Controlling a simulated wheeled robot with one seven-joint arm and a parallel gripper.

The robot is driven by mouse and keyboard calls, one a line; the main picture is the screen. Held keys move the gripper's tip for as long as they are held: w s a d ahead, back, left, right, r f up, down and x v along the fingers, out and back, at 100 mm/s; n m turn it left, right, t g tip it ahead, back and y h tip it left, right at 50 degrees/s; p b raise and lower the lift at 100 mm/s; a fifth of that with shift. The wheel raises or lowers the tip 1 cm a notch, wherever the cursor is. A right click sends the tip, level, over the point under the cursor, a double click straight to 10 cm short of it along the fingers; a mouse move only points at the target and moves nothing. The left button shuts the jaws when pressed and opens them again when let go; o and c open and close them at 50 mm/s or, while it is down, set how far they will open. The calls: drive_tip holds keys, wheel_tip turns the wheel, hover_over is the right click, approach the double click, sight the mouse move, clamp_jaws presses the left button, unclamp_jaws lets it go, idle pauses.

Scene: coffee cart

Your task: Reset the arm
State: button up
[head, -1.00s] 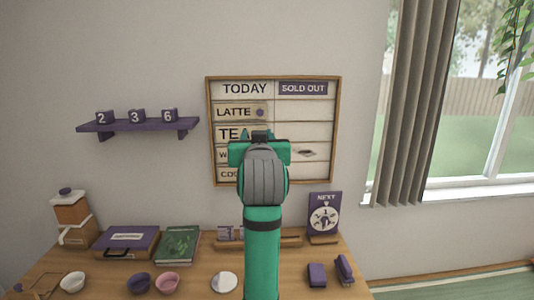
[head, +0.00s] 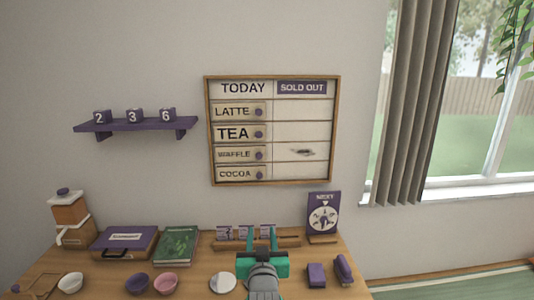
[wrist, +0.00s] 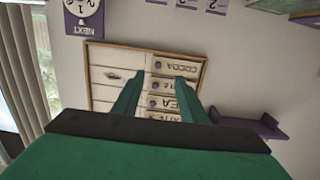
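My gripper (head: 262,245) is low in the head view, over the back of the wooden table and below the menu board. In the wrist view its two green fingers (wrist: 157,82) stand apart with nothing between them, so it is open and empty. The menu board (head: 344,130) hangs on the wall, with LATTE, TEA, WAFFLE and COCOA plaques under TODAY. The SOLD OUT column holds no plaque, only a small dark mark in the waffle row. The wrist view shows the board upside down.
A purple shelf (head: 136,127) carries number blocks 2, 3 and 6. On the table (head: 200,285) stand a brown-and-white canister (head: 70,220), a purple case (head: 125,242), a green book (head: 176,245), small bowls, a card rack (head: 290,241), a NEXT dial sign (head: 323,212) and purple blocks. A curtained window is right.

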drive_tip(key=s+d+f+g, duration=0.1)
drive_tip(key=s+f, duration=2.3)
drive_tip(key=f, duration=0.2)
drive_tip(key=s, duration=3)
drive_tip(key=shift+d+r+g+h, duration=0.3)
drive_tip(key=shift+r+g, duration=0.05)
drive_tip(key=shift+g, duration=0.05)
